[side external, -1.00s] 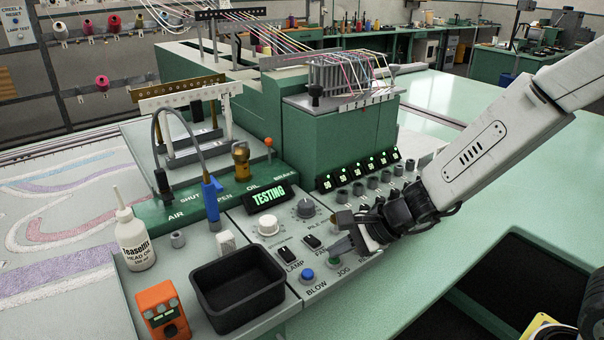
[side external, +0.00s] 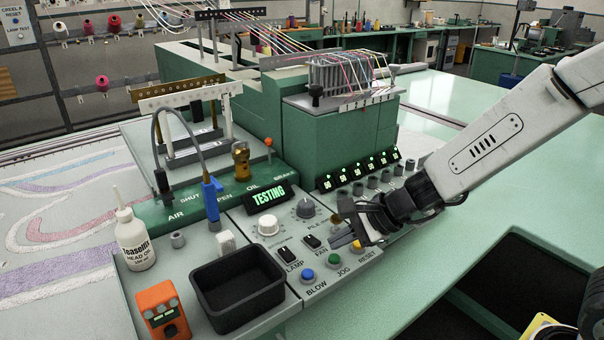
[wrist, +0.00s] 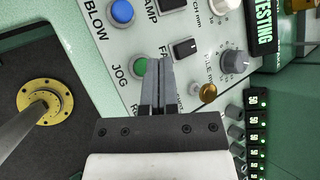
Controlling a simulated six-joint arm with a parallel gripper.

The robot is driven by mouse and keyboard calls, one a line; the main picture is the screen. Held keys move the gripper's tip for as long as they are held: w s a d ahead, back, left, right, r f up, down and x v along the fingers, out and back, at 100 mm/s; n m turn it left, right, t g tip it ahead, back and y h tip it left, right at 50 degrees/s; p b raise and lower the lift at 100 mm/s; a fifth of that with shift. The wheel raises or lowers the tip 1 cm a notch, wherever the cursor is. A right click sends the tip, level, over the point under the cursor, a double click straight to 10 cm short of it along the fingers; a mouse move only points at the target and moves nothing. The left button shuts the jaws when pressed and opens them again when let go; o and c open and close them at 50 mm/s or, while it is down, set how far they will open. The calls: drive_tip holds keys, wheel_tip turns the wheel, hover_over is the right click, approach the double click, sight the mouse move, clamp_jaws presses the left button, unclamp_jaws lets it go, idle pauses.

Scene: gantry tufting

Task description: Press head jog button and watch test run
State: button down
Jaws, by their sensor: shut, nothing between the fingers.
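The green JOG button (side external: 333,260) sits on the grey control panel (side external: 316,288), between the blue BLOW button (side external: 307,274) and the orange RESET button (side external: 357,246). It also shows in the wrist view (wrist: 139,66), left of my fingertips. My gripper (side external: 336,241) is shut and empty, above the panel near the FAN switch (side external: 312,241) and apart from the JOG button. In the wrist view my gripper (wrist: 160,64) covers the RESET button. The display (side external: 269,197) reads TESTING in green.
A black tray (side external: 237,290), an orange box (side external: 163,309) and a white oil bottle (side external: 134,240) stand left of the buttons. Knobs and small lit displays (side external: 357,172) line the panel's back. Open green table surface (side external: 440,245) lies to the right.

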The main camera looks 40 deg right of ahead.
sight(360, 264)
drive_tip(key=shift+r, duration=2.25)
drive_tip(key=shift+s+d+f+n, duration=0.3)
drive_tip(key=shift+f+n, duration=0.1)
drive_tip(key=shift+n, duration=0.1)
drive_tip(key=s+d+f+n+g+h, duration=0.1)
drive_tip(key=n, duration=0.1)
drive_tip(key=s+d+f+n, duration=0.1)
drive_tip(key=f+n, duration=0.1)
drive_tip(key=s+d+f+n+g+h, duration=0.1)
drive_tip(key=s+d+n, duration=0.1)
drive_tip(key=n, duration=0.1)
drive_tip(key=shift+s+d+f+g+h, duration=0.1)
drive_tip(key=shift+f+g+h, duration=0.15)
drive_tip(key=shift+g+h, duration=0.05)
drive_tip(key=s+d+f+n+h, duration=0.1)
drive_tip(key=s+d+f+n, duration=0.1)
drive_tip(key=n, duration=0.3)
drive_tip(key=s+d+f+n+g+h, duration=0.1)
drive_tip(key=s+d+f+n+h, duration=0.1)
drive_tip(key=d+n, duration=0.3)
drive_tip(key=shift+s+n+g+h, duration=0.3)
idle(3.0)
